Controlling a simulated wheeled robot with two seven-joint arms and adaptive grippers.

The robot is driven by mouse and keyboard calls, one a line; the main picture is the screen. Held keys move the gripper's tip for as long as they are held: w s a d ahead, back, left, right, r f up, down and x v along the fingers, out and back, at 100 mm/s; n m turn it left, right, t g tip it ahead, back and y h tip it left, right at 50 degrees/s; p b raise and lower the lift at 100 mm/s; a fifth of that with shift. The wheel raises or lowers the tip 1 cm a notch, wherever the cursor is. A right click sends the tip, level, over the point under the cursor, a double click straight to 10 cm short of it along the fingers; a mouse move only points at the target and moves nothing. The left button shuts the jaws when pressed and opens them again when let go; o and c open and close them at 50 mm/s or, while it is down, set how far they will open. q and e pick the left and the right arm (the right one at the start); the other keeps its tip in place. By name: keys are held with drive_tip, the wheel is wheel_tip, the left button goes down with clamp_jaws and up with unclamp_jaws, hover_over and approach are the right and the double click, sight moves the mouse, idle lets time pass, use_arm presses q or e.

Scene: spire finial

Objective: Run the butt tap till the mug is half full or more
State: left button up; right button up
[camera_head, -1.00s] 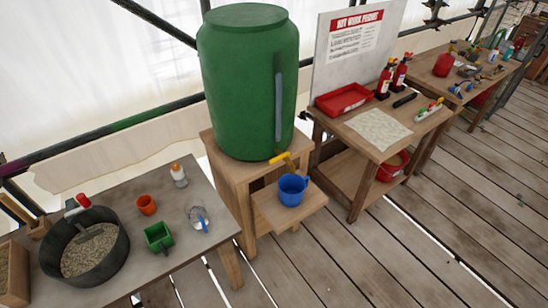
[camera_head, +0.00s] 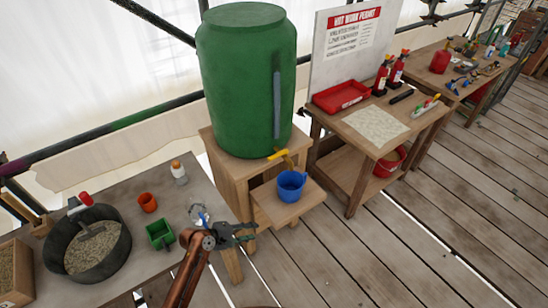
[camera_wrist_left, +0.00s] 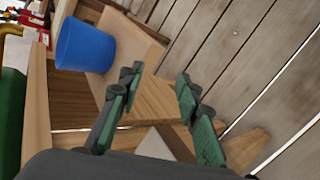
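The green butt (camera_head: 248,85) stands on a wooden stand (camera_head: 222,170), with a sight strip down its side. Its tap has a yellow handle (camera_head: 278,154) low on the front. The blue mug (camera_head: 291,187) stands upright on the lower shelf (camera_head: 265,207) beneath the tap; its water level cannot be made out and no stream is clearly visible. My left gripper (camera_head: 252,232) is open and empty, in front of the shelf and below left of the mug. In the left wrist view its fingers (camera_wrist_left: 158,108) are apart, with the blue mug (camera_wrist_left: 85,45) at upper left. My right gripper is out of view.
The left table (camera_head: 120,205) holds a dark tub of grit (camera_head: 95,250), an orange cup (camera_head: 147,203) and a green scoop (camera_head: 160,234). The right bench (camera_head: 360,118) carries a red tray (camera_head: 341,96) and extinguishers. Floor boards before the shelf are clear.

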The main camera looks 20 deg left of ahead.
use_arm(q)
drive_tip(key=w+r+n+t+h, duration=0.25)
drive_tip(key=w+r+n, duration=0.35)
drive_tip(key=w+r, duration=0.45)
drive_tip(key=n+t+h, duration=0.1)
drive_tip(key=n+t, duration=0.2)
drive_tip(key=n, duration=0.4)
approach(283, 153)
drive_tip(key=x, duration=0.4)
drive_tip(key=f+x, duration=0.1)
drive_tip(key=x, duration=0.1)
drive_tip(key=shift+w+a+b, duration=0.3)
drive_tip(key=shift+b, duration=0.05)
drive_tip(key=shift+r, duration=0.1)
clamp_jaws()
